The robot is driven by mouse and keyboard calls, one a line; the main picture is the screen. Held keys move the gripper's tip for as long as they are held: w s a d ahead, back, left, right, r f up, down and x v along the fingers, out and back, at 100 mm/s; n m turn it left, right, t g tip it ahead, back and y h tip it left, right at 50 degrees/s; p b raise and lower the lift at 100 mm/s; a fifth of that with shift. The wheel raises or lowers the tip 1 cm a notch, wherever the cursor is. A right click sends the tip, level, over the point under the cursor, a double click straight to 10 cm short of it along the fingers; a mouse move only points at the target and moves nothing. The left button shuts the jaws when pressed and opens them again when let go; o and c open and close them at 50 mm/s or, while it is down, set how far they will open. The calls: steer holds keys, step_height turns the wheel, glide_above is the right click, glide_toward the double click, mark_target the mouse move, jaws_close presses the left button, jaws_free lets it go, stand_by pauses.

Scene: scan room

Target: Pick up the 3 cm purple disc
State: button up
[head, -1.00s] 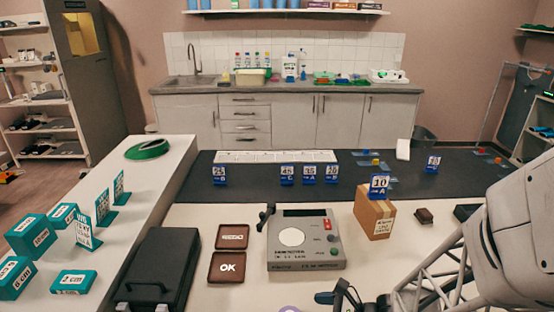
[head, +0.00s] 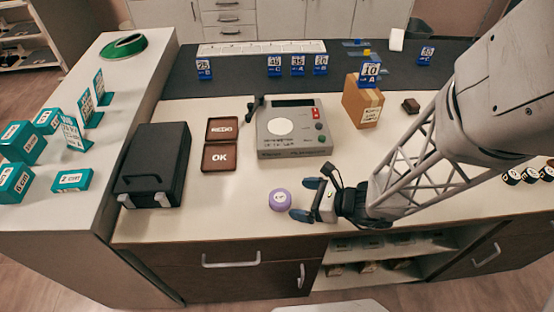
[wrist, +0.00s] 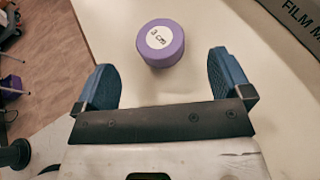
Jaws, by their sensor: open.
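The purple disc (head: 280,200) lies flat on the cream table near its front edge, with a white "3 cm" label on top. In the wrist view the disc (wrist: 160,43) is just beyond the fingertips, about midway between them and not touching either. My gripper (head: 307,199) is open and empty, right of the disc in the head view and pointing left towards it. Its two blue fingers also show in the wrist view (wrist: 164,75), one on each side.
A grey scale device (head: 293,128) stands behind the disc. Brown REDO and OK trays (head: 219,158) and a black case (head: 155,165) are to the left. A cardboard box (head: 362,103) stands at the back right. The table around the disc is clear.

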mark_target(281, 197)
steer(key=shift+w+a+f, duration=0.25)
steer(key=shift+a, duration=0.3)
steer(key=shift+a+f, duration=0.1)
steer(key=shift+a, duration=0.05)
steer(key=shift+f+x, duration=0.25)
steer(key=shift+x, duration=2.1)
steer(key=c, duration=1)
steer(key=shift+c, duration=0.2)
steer(key=shift+r, duration=0.15)
